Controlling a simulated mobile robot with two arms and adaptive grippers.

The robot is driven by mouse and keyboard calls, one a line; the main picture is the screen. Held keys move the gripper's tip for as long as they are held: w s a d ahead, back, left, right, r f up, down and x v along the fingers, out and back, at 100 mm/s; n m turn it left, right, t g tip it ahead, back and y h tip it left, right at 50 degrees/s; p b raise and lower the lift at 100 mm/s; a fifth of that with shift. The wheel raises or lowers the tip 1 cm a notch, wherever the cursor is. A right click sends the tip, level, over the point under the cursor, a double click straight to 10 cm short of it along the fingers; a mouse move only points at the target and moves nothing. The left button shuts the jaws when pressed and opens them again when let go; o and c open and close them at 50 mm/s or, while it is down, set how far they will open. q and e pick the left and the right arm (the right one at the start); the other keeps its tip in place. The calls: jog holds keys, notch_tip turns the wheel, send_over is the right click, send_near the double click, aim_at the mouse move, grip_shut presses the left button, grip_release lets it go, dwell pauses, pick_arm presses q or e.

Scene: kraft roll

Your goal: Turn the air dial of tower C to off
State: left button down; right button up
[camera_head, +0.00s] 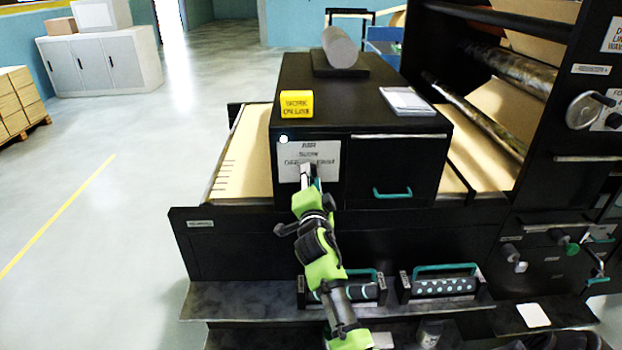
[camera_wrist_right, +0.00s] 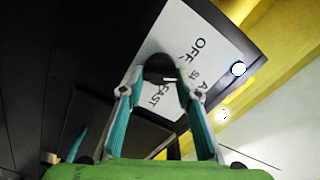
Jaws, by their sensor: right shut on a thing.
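The air dial (camera_wrist_right: 160,67) is a small dark round knob on a white label plate (camera_head: 312,157) on the front of a black cabinet. In the right wrist view, the label plate (camera_wrist_right: 196,48) shows OFF and FAST, tilted in the picture. My right gripper (camera_head: 311,177) reaches the lower part of the plate. In the right wrist view, its two teal-padded fingers (camera_wrist_right: 159,76) stand on either side of the dial and are shut on it. I cannot tell where the dial points. No letter naming the tower is readable. My left gripper is out of view.
A yellow sign block (camera_head: 296,104), a pale pad (camera_head: 406,101) and a grey roll (camera_head: 340,47) sit on the cabinet top. A drawer with a teal handle (camera_head: 392,193) is right of the dial. Teal-handled trays (camera_head: 443,284) stand on the ledge below. Open floor (camera_head: 130,230) lies left.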

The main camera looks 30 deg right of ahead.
jog(key=n+b, duration=0.2)
jog(key=n, duration=0.2)
jog(key=shift+r, duration=0.2)
jog(key=shift+r+n, duration=0.15)
jog(key=shift+n, duration=0.85)
jog(key=shift+b, duration=0.3)
jog(key=o, duration=1.1)
jog(key=shift+w, duration=0.1)
jog(key=shift+w+f, duration=0.1)
jog(key=shift+f, duration=0.1)
